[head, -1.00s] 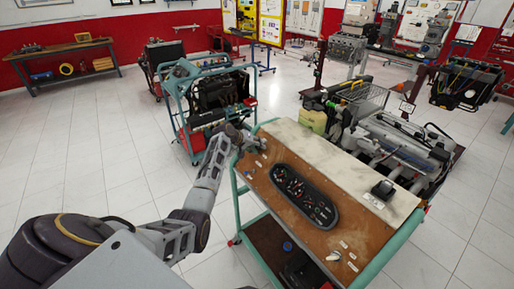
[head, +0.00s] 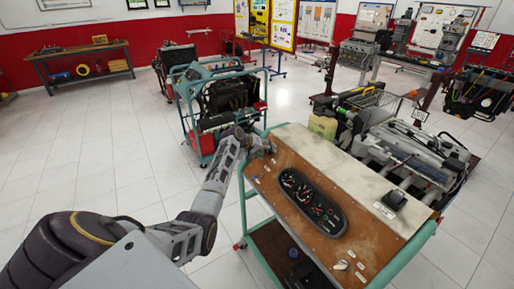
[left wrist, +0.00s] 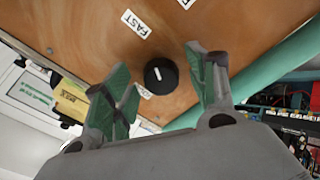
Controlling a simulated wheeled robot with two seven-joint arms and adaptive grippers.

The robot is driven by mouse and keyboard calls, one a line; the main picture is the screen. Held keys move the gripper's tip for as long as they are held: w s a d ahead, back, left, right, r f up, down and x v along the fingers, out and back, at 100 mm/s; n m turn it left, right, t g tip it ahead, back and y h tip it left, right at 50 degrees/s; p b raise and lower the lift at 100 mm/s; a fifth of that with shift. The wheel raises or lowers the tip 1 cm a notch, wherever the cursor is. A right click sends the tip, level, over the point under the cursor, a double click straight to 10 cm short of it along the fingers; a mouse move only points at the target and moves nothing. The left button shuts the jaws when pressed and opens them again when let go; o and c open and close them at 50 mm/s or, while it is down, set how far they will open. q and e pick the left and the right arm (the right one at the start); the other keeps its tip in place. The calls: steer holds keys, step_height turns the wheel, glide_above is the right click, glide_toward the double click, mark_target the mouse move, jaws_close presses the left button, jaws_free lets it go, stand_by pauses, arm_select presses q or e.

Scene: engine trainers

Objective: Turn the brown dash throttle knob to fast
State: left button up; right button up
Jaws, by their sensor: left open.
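The throttle knob (left wrist: 160,75) is a round, dark, nearly black knob with a short white pointer mark, set on the brown wooden dash panel (left wrist: 85,30). A white label reading FAST (left wrist: 135,23) is on the panel near the knob. A second small label beside the knob is partly hidden by a finger. My left gripper (left wrist: 168,85) is open, with its green-padded fingers on either side of the knob and gaps to it. In the head view, my left gripper (head: 262,146) is at the panel's far left corner and hides the knob. My right gripper is not in view.
The panel carries a black gauge cluster (head: 312,200) and a black box (head: 394,200). It sits on a teal cart frame (head: 415,255). An engine trainer (head: 415,150) stands behind it, and another teal cart (head: 185,110) stands behind my left arm. The floor at left is clear.

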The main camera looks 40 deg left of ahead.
arm_select(q)
steer(key=v, duration=1.1)
steer(key=shift+s+r, duration=0.2)
steer(key=shift+s, duration=0.05)
stand_by(0.5)
steer(key=shift+f, duration=0.1)
